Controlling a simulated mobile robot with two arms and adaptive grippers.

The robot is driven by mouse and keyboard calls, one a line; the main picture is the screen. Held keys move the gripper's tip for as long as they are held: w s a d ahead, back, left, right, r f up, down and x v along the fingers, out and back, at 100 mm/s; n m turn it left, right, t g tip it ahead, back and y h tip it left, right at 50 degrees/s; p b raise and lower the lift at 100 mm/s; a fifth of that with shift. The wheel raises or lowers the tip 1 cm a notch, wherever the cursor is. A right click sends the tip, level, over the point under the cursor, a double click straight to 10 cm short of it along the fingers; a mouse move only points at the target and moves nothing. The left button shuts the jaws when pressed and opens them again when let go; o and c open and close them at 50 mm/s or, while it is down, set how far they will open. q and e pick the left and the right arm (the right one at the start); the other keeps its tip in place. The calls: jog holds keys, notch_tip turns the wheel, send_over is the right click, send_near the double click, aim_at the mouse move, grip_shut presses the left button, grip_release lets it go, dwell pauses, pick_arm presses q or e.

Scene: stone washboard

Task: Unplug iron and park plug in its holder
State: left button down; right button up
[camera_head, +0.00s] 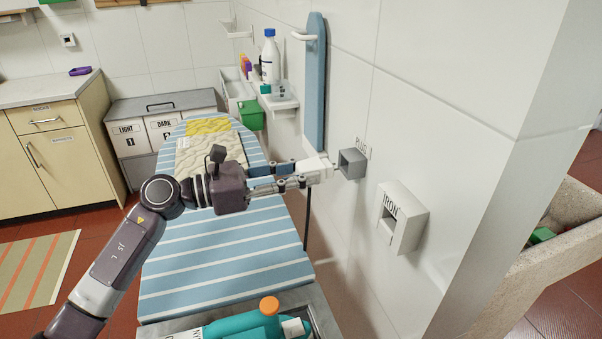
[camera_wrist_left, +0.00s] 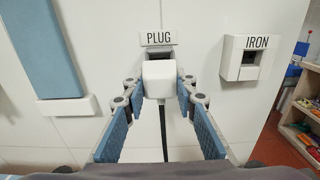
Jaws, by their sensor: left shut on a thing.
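A white plug (camera_wrist_left: 158,80) is between the fingertips of my left gripper (camera_head: 306,173), which is shut on it. The plug also shows in the head view (camera_head: 319,166). A dark cord (camera_wrist_left: 163,135) hangs straight down from it. The grey box holder (camera_head: 352,165) under the PLUG label is on the wall right in front of the plug. In the left wrist view the plug covers most of the holder's opening (camera_wrist_left: 153,57), and I cannot tell whether it is inside. A white box (camera_head: 407,226) labelled IRON is to the right. My right gripper is out of view.
A striped ironing board (camera_head: 220,270) with a folded cloth lies under my left arm. A teal thing with an orange knob (camera_head: 250,325) is at its near end. A blue narrow board (camera_head: 316,85) hangs on the wall. A shelf holds a white bottle (camera_head: 270,57).

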aim_at(324, 168)
pick_arm(q)
jog(key=shift+b+x, duration=0.45)
jog(key=shift+x, duration=1.9)
dwell(0.7)
jog(key=c, duration=1.5)
grip_release()
jog(key=shift+d, duration=0.15)
jog(key=v, duration=1.2)
jog(key=shift+r, duration=0.1)
